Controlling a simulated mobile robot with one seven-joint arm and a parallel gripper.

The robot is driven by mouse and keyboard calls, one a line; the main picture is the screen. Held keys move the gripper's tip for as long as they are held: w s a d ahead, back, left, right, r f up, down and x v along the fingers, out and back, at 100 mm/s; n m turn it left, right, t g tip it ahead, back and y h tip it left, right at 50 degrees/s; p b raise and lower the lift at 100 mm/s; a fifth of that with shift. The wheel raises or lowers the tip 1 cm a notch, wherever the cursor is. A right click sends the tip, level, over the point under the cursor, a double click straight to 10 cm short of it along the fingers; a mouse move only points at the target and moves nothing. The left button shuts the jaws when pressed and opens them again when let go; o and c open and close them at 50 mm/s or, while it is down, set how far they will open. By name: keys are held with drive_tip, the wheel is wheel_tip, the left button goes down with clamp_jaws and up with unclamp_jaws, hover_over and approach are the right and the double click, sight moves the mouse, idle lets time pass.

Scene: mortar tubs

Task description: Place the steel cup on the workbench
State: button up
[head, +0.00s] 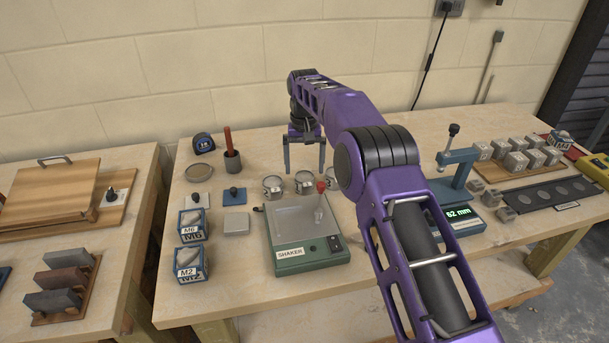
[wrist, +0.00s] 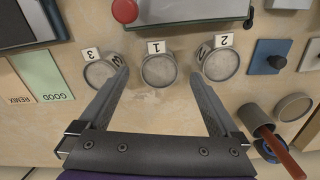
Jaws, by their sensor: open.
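Three round grey metal-looking cups stand in a row on the workbench (head: 187,305): a left one (head: 272,187), a middle one (head: 304,182) and a right one partly hidden by my arm. In the wrist view they sit by tags 3 (wrist: 100,73), 1 (wrist: 159,69) and 2 (wrist: 220,63), with grey tops. I cannot tell which one is the steel cup. My gripper (head: 304,168) is open and empty, pointing down, behind and above the row. In the wrist view its fingertips (wrist: 159,76) appear either side of the cup at tag 1.
A green shaker (head: 300,258) stands in front of the cups. A dark pot with a red handle (head: 232,160) and a round disc (head: 199,172) lie to the left. A gauge stand (head: 455,165) is right of my arm.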

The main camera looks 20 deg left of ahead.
sight(304, 177)
wheel_tip(304, 177, up, 8)
drive_tip(key=p, duration=0.1)
drive_tip(key=shift+f, duration=0.25)
